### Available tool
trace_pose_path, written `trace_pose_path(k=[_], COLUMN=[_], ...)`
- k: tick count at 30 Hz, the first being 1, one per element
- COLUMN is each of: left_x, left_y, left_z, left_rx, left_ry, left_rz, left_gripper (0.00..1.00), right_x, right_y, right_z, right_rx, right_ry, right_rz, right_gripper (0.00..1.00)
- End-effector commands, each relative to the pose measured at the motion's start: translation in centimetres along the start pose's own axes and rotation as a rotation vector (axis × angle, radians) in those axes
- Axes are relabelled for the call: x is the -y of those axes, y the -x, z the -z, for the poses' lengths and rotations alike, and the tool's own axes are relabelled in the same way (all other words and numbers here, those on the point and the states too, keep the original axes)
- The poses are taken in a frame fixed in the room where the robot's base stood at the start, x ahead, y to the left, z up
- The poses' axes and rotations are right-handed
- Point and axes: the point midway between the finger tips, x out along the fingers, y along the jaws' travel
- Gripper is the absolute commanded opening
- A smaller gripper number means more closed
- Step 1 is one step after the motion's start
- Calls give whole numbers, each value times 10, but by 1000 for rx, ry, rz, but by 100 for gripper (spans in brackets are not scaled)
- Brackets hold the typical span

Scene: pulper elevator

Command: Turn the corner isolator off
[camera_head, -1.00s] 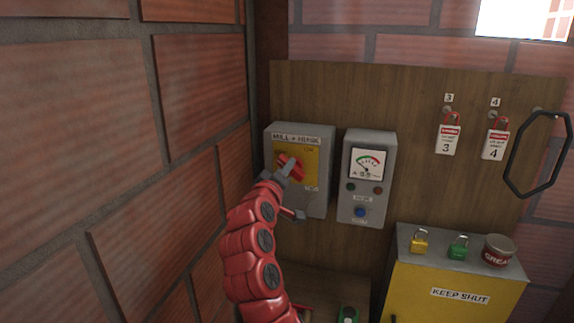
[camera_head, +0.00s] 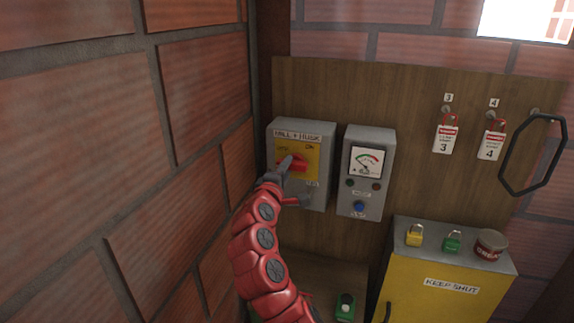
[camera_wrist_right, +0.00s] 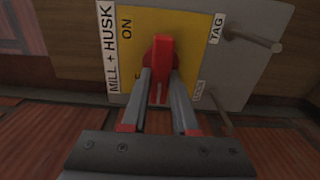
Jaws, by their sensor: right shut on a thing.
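The corner isolator (camera_head: 318,175) is a grey box on the wooden board, labelled MILL + HUSK. Its yellow plate (camera_head: 312,168) carries a red rotary handle (camera_head: 299,164). My right gripper (camera_head: 287,165) is at the handle, partly covering it. In the right wrist view the two fingers of my right gripper (camera_wrist_right: 161,80) are shut on the red handle (camera_wrist_right: 162,50), one on each side. The handle lies about level across the plate, relative to the box's lettering. ON is readable; the other marking is partly hidden by a finger. My left gripper is out of view.
A grey meter box (camera_head: 366,170) with a blue button is right of the isolator. Tags 3 (camera_head: 446,139) and 4 (camera_head: 490,145) hang further right. A yellow KEEP SHUT cabinet (camera_head: 440,300) holds two padlocks and a tin on top. A brick wall (camera_head: 110,150) stands close on the left.

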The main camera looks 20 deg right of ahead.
Motion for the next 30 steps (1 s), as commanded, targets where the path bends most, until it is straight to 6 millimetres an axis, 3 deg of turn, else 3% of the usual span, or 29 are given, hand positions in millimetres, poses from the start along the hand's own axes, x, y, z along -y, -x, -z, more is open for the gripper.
trace_pose_path(k=[14,15,19,30], left_x=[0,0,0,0], left_y=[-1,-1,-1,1], left_z=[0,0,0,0], left_rx=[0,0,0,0], left_ry=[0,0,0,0], left_rz=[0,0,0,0], left_gripper=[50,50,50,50], right_x=[2,2,1,1], right_y=[0,0,0,3], right_z=[1,1,0,0], right_rx=[-1,-1,-1,-1], right_ry=[15,15,14,13], right_rz=[2,2,2,0], right_gripper=[0,33,56,57])
